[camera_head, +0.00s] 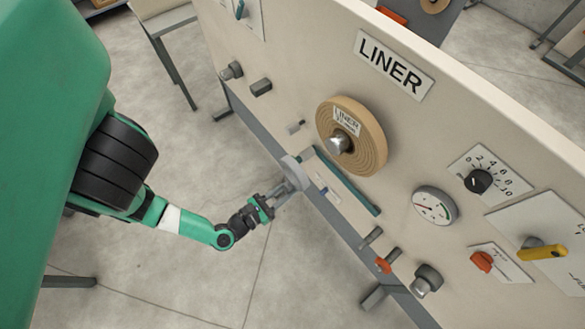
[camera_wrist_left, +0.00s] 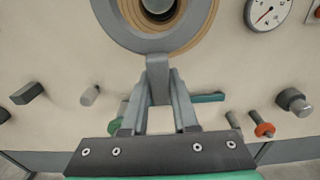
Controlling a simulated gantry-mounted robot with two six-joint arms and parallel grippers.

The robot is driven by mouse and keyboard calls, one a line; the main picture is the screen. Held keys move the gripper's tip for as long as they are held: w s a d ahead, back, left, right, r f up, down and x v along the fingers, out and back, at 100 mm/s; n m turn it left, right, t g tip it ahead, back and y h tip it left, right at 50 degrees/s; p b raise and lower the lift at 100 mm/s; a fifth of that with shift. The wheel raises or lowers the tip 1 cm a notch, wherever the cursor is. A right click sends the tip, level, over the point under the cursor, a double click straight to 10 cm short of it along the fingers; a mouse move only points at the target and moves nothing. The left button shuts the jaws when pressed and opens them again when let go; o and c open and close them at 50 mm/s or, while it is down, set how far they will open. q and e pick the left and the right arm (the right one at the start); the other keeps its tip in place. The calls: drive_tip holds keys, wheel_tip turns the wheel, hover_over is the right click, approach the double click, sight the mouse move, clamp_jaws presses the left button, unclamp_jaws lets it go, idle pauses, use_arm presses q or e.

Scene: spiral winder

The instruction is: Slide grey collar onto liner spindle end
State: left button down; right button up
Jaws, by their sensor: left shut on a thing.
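The grey collar (camera_head: 295,173) is a ring held by my left gripper (camera_head: 283,188), below and left of the liner roll in the head view. In the left wrist view the fingers of the left gripper (camera_wrist_left: 158,85) are shut on the tab of the collar (camera_wrist_left: 118,28). The liner spindle end (camera_head: 340,142) is a rounded metal tip at the centre of the tan liner roll (camera_head: 369,121). In the left wrist view the spindle end (camera_wrist_left: 158,5) shows through the collar's opening, with the roll behind. The collar is apart from the spindle in the head view. My right gripper is not in view.
The cream panel carries the LINER sign (camera_head: 394,65), a gauge (camera_head: 434,205), a black dial (camera_head: 478,181) and a yellow handle (camera_head: 541,252). A green bar (camera_head: 345,182) and several pegs stick out below the roll. The floor at left is open.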

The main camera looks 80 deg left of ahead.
use_arm(q)
drive_tip(key=shift+d+r+p, duration=0.15)
drive_tip(key=shift+r+p, duration=0.05)
drive_tip(key=shift+r, duration=0.3)
drive_tip(key=shift+d+r+p, duration=0.15)
drive_tip(key=shift+r, duration=0.35)
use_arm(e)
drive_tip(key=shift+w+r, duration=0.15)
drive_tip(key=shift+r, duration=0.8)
use_arm(q)
drive_tip(key=shift+w+a+f, duration=0.1)
drive_tip(key=shift+w+f, duration=0.05)
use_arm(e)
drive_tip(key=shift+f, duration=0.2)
use_arm(q)
drive_tip(key=shift+f+b+x, duration=0.25)
drive_tip(key=shift+b+x, duration=0.9)
drive_tip(key=shift+x, duration=0.05)
drive_tip(key=b+x, duration=0.3)
drive_tip(key=x, duration=1)
drive_tip(key=shift+w+a, duration=0.25)
drive_tip(key=shift+w, duration=0.1)
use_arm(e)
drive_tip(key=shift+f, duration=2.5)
